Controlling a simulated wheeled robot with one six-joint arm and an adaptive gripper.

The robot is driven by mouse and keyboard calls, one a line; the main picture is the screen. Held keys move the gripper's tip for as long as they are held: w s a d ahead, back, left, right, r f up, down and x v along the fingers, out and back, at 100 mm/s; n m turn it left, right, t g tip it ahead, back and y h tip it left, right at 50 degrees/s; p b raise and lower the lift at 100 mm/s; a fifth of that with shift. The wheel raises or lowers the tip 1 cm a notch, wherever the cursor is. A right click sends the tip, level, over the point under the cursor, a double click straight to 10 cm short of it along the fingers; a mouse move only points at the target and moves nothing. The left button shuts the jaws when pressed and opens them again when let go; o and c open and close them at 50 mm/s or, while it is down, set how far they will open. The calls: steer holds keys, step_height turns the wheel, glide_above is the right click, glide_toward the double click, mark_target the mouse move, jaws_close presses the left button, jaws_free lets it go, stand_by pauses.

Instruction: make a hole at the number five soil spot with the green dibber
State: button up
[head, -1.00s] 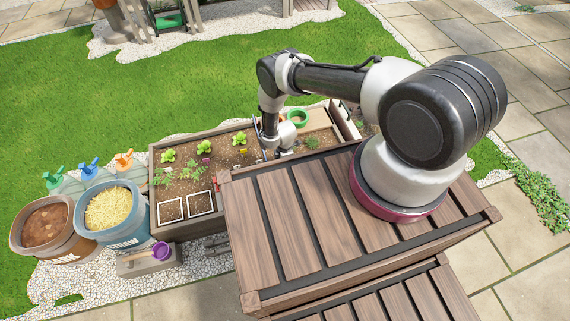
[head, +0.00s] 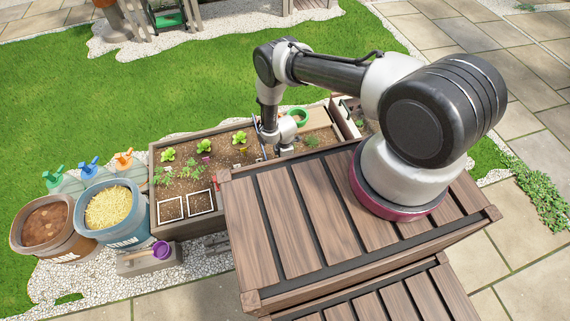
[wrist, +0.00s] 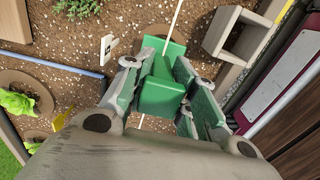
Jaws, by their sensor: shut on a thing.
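My gripper (wrist: 158,92) is shut on the green dibber (wrist: 160,88), whose blocky green body sits between the two fingers in the wrist view. The dibber's tip is hidden below its body. A round brown soil spot (wrist: 158,32) shows just behind the dibber. A small white number tag (wrist: 107,46) with a dark mark stands left of it; I cannot read the digit. In the head view my gripper (head: 284,148) is over the planter bed (head: 228,165), and the dibber cannot be made out there.
A leafy plant (wrist: 18,102) and a blue rod (wrist: 58,64) lie to the left in the wrist view. A grey-brown square frame (wrist: 232,36) is at upper right. Seedlings fill the bed's left part.

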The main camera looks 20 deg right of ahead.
steer(key=shift+r, duration=3.45)
steer(key=shift+r, duration=2.5)
steer(key=shift+d, duration=0.1)
